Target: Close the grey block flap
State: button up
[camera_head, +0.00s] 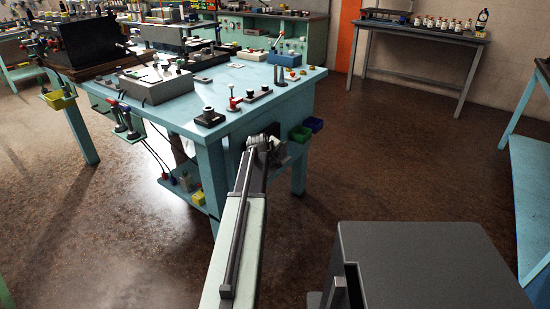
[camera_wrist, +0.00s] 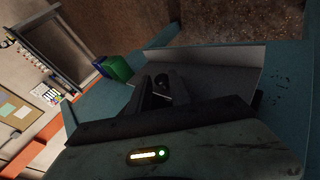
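In the wrist view, a grey panel with a pale raised edge (camera_wrist: 220,72) lies just beyond my gripper (camera_wrist: 160,92), against the teal bench side. It looks like the grey block with its flap, but I cannot tell how far the flap stands open. My dark gripper body fills the lower part of that view. The fingers are in shadow, and I cannot tell whether they are apart or whether they touch the panel. In the head view, my gripper (camera_head: 266,140) is at the near right corner of the teal bench (camera_head: 228,118), and the block is mostly hidden behind it.
A green bin (camera_head: 301,134) and a blue bin (camera_head: 314,124) hang on the bench side, right of my gripper. A hose rack (camera_head: 130,120) hangs at left. Open floor (camera_head: 400,150) lies right.

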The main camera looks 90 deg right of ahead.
jog(key=p+v, duration=0.5)
jog(key=v, duration=0.2)
jog(key=shift+w+a+r, duration=0.2)
jog(key=shift+a+r, duration=0.05)
jog(key=shift+a, duration=0.05)
jog(key=shift+s, duration=0.1)
